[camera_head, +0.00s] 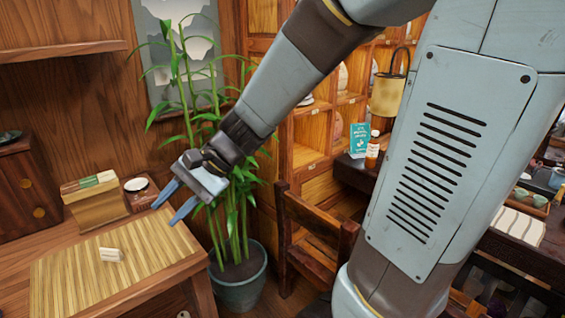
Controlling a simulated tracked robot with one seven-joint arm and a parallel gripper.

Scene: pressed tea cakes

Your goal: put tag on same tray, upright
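My gripper (164,215) is open, its two blue fingers apart with nothing between them. It hangs above the right side of a slatted bamboo mat (60,280) on the wooden table at the left. A small pale block-like piece (110,254) lies low on the mat, to the left of and below my gripper in the picture; I cannot tell if it is the tag. No pressed tea cake can be made out for certain. At the right edge, partly behind my arm, a wooden tray with small greenish cups (530,198) shows.
A box with a green and white top (95,200) and a small round dish (138,185) stand behind the mat. A potted bamboo (238,285) and a wooden chair (312,235) stand right of the table. Shelves, a teal card (359,140) and a bottle (372,152) are farther back.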

